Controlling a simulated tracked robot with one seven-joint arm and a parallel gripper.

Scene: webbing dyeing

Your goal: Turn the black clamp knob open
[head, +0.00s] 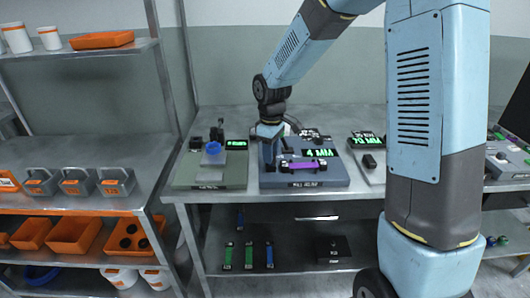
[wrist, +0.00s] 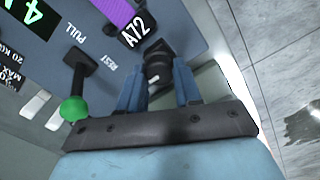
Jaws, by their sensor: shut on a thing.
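The black clamp knob (wrist: 158,62) is in the wrist view, near the edge of a blue-grey machine panel (wrist: 120,62). My gripper (wrist: 158,82) has its two blue fingers on either side of the knob and is shut on it. A white mark shows on the knob's face. In the head view my gripper (head: 269,154) points down at the left part of the same machine (head: 330,180), and the knob is hidden there.
A black lever with a green ball (wrist: 74,108) stands left of my fingers, near the "PULL" and "REST" labels. A green-grey station (head: 232,172) with a blue round part (head: 213,148) is left of the machine. Another station (head: 372,172) is right.

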